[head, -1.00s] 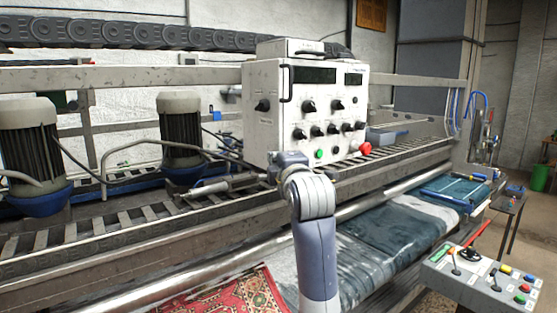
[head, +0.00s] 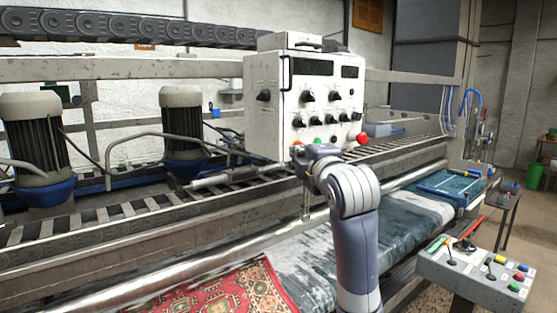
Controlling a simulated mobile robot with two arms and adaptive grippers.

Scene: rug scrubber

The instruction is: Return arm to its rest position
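One of my arms (head: 356,225), grey-blue with a pale joint, rises from the bottom of the head view, right of the middle. It appears to be my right arm. It bends at the top, and its wrist end (head: 316,157) points away, just below the white control box (head: 305,97) in the picture. The gripper fingers cannot be made out there, so whether they are open or shut is unclear. No held object is visible. My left arm and gripper are not in view.
A long rug-washing machine with motors (head: 182,125) and a metal roller (head: 150,288) fills the left and middle. A red patterned rug (head: 225,295) and a blue-grey rug (head: 400,225) lie below. A grey control console (head: 470,275) stands at lower right. Open floor shows at far right.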

